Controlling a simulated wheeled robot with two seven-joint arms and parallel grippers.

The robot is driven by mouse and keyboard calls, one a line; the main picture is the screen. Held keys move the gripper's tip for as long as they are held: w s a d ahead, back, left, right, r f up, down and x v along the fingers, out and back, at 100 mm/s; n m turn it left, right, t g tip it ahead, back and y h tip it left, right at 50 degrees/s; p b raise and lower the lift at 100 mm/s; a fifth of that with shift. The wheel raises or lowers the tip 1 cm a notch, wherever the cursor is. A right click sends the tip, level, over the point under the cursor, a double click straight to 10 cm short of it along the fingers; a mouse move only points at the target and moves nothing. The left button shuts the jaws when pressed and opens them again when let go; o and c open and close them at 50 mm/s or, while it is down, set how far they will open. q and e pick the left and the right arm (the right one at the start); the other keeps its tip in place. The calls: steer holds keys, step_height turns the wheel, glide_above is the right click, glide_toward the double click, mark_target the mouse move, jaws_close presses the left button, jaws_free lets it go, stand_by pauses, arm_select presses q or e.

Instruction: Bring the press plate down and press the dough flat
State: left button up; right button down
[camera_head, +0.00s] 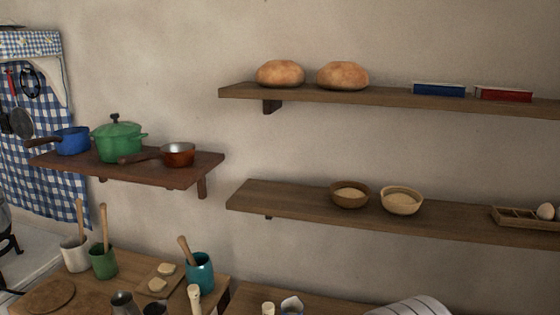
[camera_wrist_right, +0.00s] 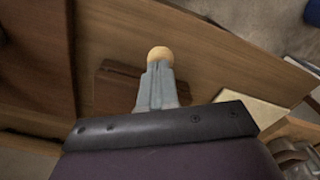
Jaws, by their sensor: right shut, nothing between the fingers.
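In the right wrist view my right gripper (camera_wrist_right: 157,70) is shut, its grey fingers together. A round tan knob (camera_wrist_right: 158,53) shows right at the fingertips; whether they touch it, and what it belongs to, I cannot tell. A brown wooden block or board (camera_wrist_right: 115,88) lies behind the fingers. I cannot make out a press plate or dough under one in either view. In the head view, small pale lumps (camera_head: 157,285) lie on a little board on the counter. Neither gripper shows in the head view, and my left gripper is not seen.
The counter (camera_head: 130,292) holds a white crock (camera_head: 75,254), a green crock (camera_head: 103,261) and a teal crock (camera_head: 199,273). A striped cloth (camera_head: 410,307) shows at the bottom edge. Wall shelves above hold pots, loaves (camera_head: 280,74) and bowls (camera_head: 349,196).

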steer(key=shift+s, duration=0.15)
step_height(320, 180, up, 8)
steer(key=p, duration=0.7)
steer(key=shift+f, duration=0.1)
steer(key=s+d+r+m+t+b, duration=0.1)
steer(key=s+d+r+m+b, duration=0.1)
steer(key=s+d+r+b, duration=0.2)
steer(key=d+r+b, duration=0.2)
steer(key=d, duration=0.2)
steer(key=shift+s+d+r+m, duration=0.2)
steer(key=shift+s+r+m, duration=0.1)
steer(key=shift+s, duration=0.1)
